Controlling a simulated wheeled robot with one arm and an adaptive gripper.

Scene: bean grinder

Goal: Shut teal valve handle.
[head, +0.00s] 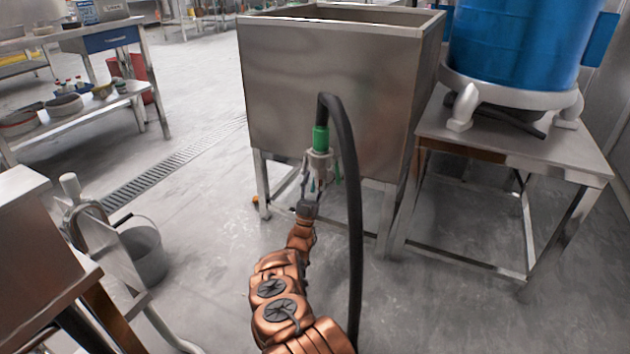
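A metal valve (319,163) with a bright green fitting (320,139) on top sits at the front of a steel tank (330,85), in the middle of the head view. A thick black hose (350,200) arches out of the fitting and hangs down to the right of my arm. A small teal piece, seemingly the valve handle (314,186), shows just below the valve, partly hidden by my gripper. My gripper (315,181) is right at the valve, its thin fingers apart around the teal piece. Contact with the handle is too small to tell.
A blue drum (520,45) stands on a steel table (500,150) at the right. A grey bucket (143,255) and steel furniture (40,235) are at the left. A floor drain (170,165) runs behind them. Open floor lies left of the tank.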

